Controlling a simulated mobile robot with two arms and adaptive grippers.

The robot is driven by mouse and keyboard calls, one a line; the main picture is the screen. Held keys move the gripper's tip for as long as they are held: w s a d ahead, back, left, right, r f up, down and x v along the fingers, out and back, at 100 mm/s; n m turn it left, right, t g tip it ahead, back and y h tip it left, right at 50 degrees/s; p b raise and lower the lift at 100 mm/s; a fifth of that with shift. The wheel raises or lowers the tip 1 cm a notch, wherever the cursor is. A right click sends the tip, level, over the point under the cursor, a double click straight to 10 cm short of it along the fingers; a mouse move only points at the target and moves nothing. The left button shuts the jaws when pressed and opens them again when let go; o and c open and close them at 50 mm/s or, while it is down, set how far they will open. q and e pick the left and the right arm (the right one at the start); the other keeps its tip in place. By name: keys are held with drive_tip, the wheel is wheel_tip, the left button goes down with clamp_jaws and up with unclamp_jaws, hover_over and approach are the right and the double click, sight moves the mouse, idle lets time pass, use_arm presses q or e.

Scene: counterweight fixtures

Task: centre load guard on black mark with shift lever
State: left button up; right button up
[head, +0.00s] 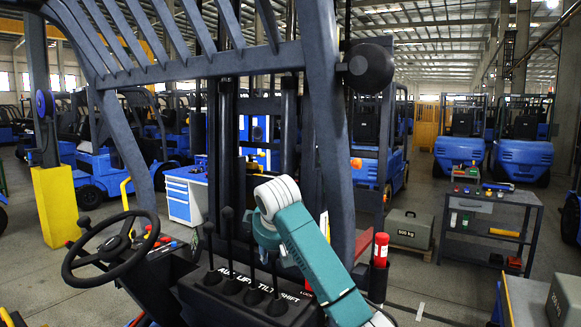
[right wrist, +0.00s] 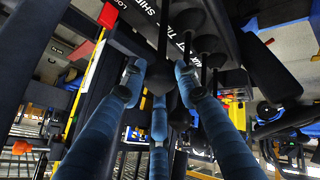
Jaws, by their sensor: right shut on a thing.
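The shift lever (head: 275,272) is the rightmost of several black levers on a console lettered "AUX LIFT TILT SHIFT". My right gripper (head: 266,236) comes down to it from above, its fingers mostly hidden behind my teal arm. In the right wrist view my right gripper (right wrist: 158,80) has its blue fingers closed around the dark knob of the shift lever (right wrist: 163,38). Dark mast uprights and crossbars stand beyond the console. I cannot clearly tell the load guard or the black mark among them. My left gripper is not in view.
A steering wheel (head: 108,248) is left of the console (head: 240,300). A thick cab pillar (head: 330,130) and a red-topped cylinder (head: 381,248) stand close to my right arm. A work table (head: 490,198) and a 500 kg weight (head: 408,230) stand at the right.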

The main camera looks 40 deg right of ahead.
drive_tip(key=shift+w+a+r, duration=0.1)
drive_tip(key=shift+r, duration=0.05)
idle(0.3)
drive_tip(key=shift+w+d+r, duration=0.1)
drive_tip(key=shift+w+d, duration=0.1)
drive_tip(key=shift+d, duration=0.35)
drive_tip(key=shift+w+d+r, duration=0.1)
drive_tip(key=shift+w+d, duration=0.1)
drive_tip(key=shift+d, duration=0.35)
drive_tip(key=shift+a+f, duration=0.15)
drive_tip(key=shift+a, duration=0.05)
drive_tip(key=o, duration=1)
drive_tip(key=shift+c, duration=0.2)
drive_tip(key=shift+a, duration=0.1)
drive_tip(key=v, duration=1)
drive_tip(key=shift+s, duration=0.1)
